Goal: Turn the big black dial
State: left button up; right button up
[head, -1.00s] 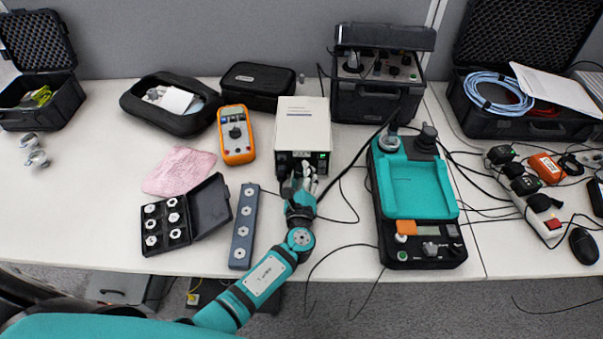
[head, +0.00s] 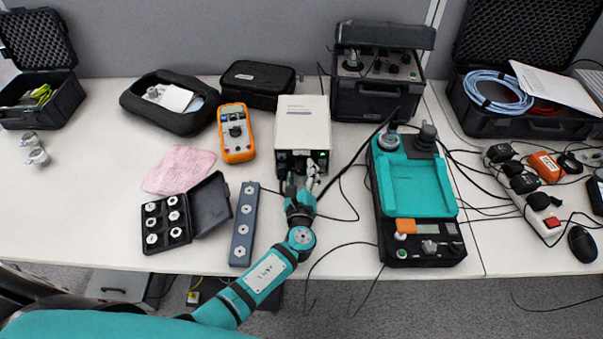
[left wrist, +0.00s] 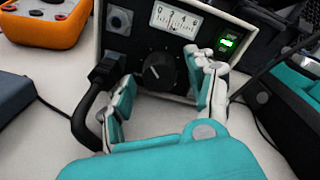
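The big black dial (left wrist: 158,70) with a white pointer line is on the dark front panel of a white box unit (head: 303,123). In the left wrist view it sits below a needle meter (left wrist: 175,20). My left gripper (head: 302,178) is right in front of this panel. In the left wrist view my left gripper (left wrist: 160,82) is open, with one finger on each side of the dial. Gaps show between the fingers and the dial. In the head view the dial is hidden behind the gripper. My right gripper is not in view.
A black plug and cable (left wrist: 103,75) stick out of the panel left of the dial, close to the left finger. A green-lit switch (left wrist: 228,42) is at the right. An orange multimeter (head: 236,133) and a grey strip (head: 243,222) are to the left, a teal-topped device (head: 412,190) to the right.

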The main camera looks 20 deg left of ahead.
pick_arm(q)
jog(key=v, duration=1.2)
jog(key=shift+s, duration=0.1)
dwell(0.4)
